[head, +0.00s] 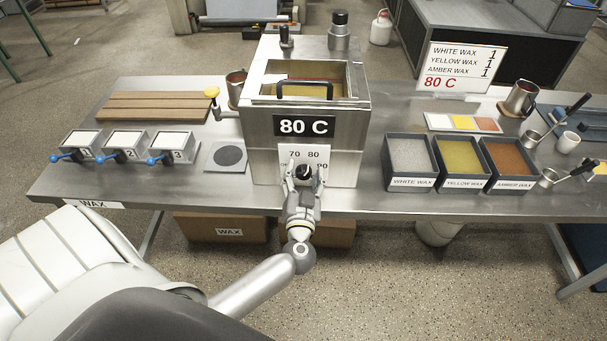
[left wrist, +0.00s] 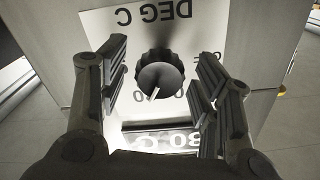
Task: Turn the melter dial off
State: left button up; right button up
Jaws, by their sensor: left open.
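The melter (head: 260,150) is a steel box in the middle of the table, with an "80 C" display on its front. Its black dial (head: 304,172) sits on a white scale plate below the display. In the left wrist view the dial (left wrist: 160,76) has a white pointer line, seen upside down, aimed toward the display side of the plate. My left gripper (head: 304,180) is in front of the dial. Its open fingers (left wrist: 160,85) stand on either side of the dial, with gaps visible on both sides. My right gripper is not in view.
White, yellow and amber wax bins (head: 411,165) stand to the right of the melter. Several blue-handled moulds (head: 127,146) and wooden slats (head: 150,106) lie to the left. A sign (head: 460,67) stands behind the bins. A yellow-handled tap (head: 212,93) sticks out from the melter's left side.

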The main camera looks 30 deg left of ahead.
pick_arm(q)
jog(key=shift+c, duration=1.1)
jog(key=c, duration=0.8)
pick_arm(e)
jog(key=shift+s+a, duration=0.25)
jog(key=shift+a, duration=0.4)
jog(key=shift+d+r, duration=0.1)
